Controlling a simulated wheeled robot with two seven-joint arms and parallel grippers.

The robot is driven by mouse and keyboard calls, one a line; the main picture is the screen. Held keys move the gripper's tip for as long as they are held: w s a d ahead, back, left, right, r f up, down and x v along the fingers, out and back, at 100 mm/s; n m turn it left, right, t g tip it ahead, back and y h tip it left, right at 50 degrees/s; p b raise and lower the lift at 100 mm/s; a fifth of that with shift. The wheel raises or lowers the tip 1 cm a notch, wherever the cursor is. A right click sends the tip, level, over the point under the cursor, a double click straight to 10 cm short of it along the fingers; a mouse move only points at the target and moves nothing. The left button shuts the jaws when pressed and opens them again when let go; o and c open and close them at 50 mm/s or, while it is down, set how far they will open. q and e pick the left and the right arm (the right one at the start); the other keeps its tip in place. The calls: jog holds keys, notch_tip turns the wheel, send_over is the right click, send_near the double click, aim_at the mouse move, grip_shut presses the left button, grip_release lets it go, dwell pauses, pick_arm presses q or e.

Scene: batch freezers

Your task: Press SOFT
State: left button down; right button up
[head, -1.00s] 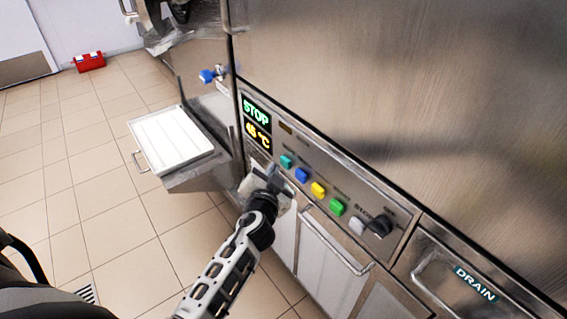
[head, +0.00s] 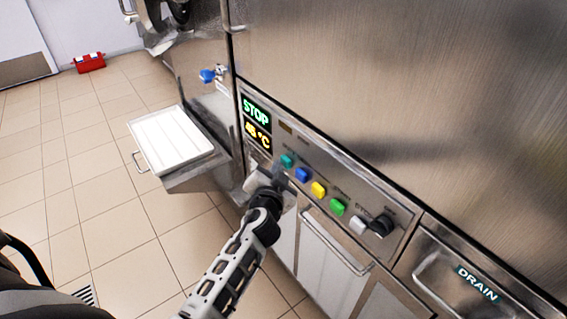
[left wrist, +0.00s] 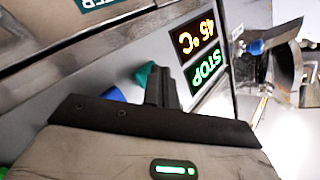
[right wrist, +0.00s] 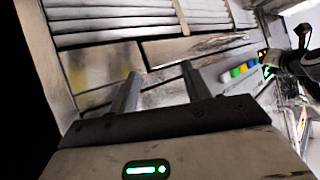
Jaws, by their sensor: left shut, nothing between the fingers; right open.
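The control panel (head: 320,180) has a row of coloured buttons: teal (head: 287,160), blue (head: 302,174), yellow (head: 318,189), green (head: 337,207) and grey (head: 358,225). The small labels above them are too blurred to tell which reads SOFT. The display (head: 257,120) shows STOP and 45 °C. My left gripper (head: 279,177) is shut and empty, its tips just below the teal and blue buttons. In the left wrist view the teal button (left wrist: 146,73) shows beside the closed fingers (left wrist: 161,88); contact cannot be told. My right gripper (right wrist: 160,88) is open and empty, away from the buttons.
A black knob (head: 381,225) sits right of the grey button. A DRAIN drawer (head: 470,285) is at the lower right. A white tray (head: 170,141) juts out left of the panel. A red box (head: 90,63) lies on the open tiled floor.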

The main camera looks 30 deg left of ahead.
pick_arm(q)
jog(key=shift+w+d, duration=0.15)
jog(key=shift+w, duration=0.15)
dwell(0.4)
jog(key=shift+s+a, duration=0.4)
jog(key=shift+s, duration=0.45)
jog(key=s, duration=0.1)
jog(key=s+a, duration=0.1)
jog(key=s, duration=0.1)
jog(key=s+a, duration=0.1)
jog(key=shift+s+a+p, duration=0.1)
jog(key=shift+s+p, duration=0.2)
jog(key=shift+p, duration=0.05)
